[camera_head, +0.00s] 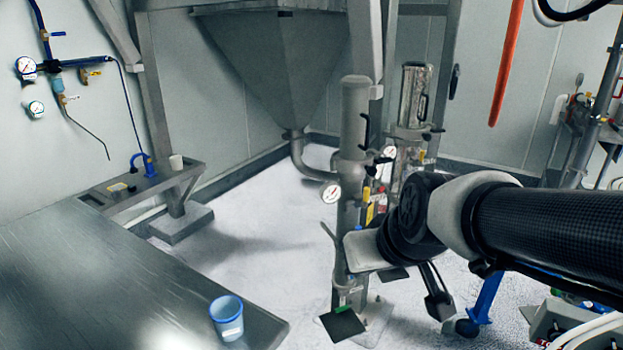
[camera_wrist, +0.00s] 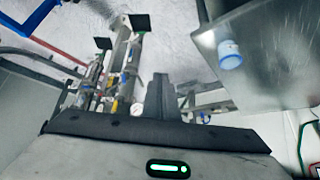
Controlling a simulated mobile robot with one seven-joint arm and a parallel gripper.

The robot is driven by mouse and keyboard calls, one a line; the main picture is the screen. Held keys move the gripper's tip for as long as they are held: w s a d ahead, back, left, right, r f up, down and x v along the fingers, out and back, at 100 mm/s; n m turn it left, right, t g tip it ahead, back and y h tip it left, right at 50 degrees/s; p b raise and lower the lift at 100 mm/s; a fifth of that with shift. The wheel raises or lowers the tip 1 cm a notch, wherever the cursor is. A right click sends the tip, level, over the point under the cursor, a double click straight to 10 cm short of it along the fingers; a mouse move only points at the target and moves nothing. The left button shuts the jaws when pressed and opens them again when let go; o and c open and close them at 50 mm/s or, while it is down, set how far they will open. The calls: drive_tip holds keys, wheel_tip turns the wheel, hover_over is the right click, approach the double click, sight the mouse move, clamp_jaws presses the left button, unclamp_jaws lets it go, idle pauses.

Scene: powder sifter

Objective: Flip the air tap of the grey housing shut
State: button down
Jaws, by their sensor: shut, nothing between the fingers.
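The grey housing (camera_head: 353,110) is an upright grey cylinder on a post, in the middle of the head view. Black handle-like parts (camera_head: 366,128) stick out from its right side; which of them is the air tap I cannot tell. In the wrist view the post assembly (camera_wrist: 122,55) shows small, above and left of my fingers. My gripper (camera_head: 438,300) is low and right of the post in the head view, partly hidden by my wrist. In the wrist view my gripper (camera_wrist: 158,80) has its dark fingers together, empty and apart from the housing.
A similar post with a clear, metal-framed cylinder (camera_head: 412,95) stands just right. A metal table (camera_head: 120,270) with a blue cup (camera_head: 227,318) is at the left front. A hopper (camera_head: 280,70) hangs behind. Open floor (camera_head: 250,235) lies between table and post.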

drive_tip(key=w+f+n+t+h+b, duration=0.5)
drive_tip(key=w+f+n+t+b, duration=0.6)
drive_tip(key=w+f+n, duration=0.85)
drive_tip(key=w+d+f+m, duration=0.1)
drive_tip(key=w+d, duration=0.1)
drive_tip(key=w, duration=0.5)
drive_tip(key=w+d+f+m+t, duration=0.1)
drive_tip(key=w+d+m, duration=0.1)
drive_tip(key=w, duration=0.4)
drive_tip(key=shift+w+d+f+p, duration=0.15)
drive_tip(key=shift+w+d+p, duration=0.2)
drive_tip(key=shift+d, duration=0.15)
